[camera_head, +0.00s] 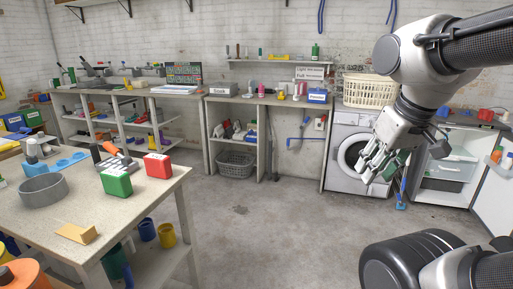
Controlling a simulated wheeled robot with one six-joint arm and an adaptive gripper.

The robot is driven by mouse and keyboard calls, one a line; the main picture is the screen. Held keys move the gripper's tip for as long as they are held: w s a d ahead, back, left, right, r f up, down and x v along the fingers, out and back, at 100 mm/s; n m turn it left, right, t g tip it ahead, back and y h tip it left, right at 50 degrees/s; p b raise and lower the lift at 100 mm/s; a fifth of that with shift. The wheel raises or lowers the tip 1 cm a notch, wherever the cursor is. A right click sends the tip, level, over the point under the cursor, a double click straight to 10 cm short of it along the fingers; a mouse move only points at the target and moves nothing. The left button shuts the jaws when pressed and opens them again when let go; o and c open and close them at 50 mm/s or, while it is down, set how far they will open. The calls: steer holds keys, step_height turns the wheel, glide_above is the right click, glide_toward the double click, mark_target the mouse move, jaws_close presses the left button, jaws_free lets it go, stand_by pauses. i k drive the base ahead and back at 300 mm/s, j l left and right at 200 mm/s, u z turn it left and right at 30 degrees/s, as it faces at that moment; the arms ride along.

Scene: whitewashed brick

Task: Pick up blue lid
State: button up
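A flat light-blue piece (66,162) lies on the near left workbench (110,222), behind a grey round pan (43,191). It may be the blue lid, but it is too small to tell for sure. My gripper (376,168) hangs in the air at the right, in front of the washing machine, far from that bench. Its fingers look spread apart, with nothing seen between them.
A shelf bench (262,101) and a washing machine (345,125) line the back wall. The middle floor (260,215) is clear.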

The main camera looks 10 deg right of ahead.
mark_target(444, 111)
steer(key=i+z, duration=0.3)
steer(key=i, duration=0.2)
steer(key=i+j+z, duration=0.25)
steer(key=i, duration=0.3)
steer(key=i+z, duration=0.35)
steer(key=i, duration=1.35)
steer(key=i+z, duration=0.4)
steer(key=i+j+z, duration=0.1)
steer(key=i+z, duration=0.35)
steer(key=i, duration=0.15)
steer(key=i+l+z, duration=0.1)
steer(key=i+z, duration=0.65)
steer(key=i, duration=0.15)
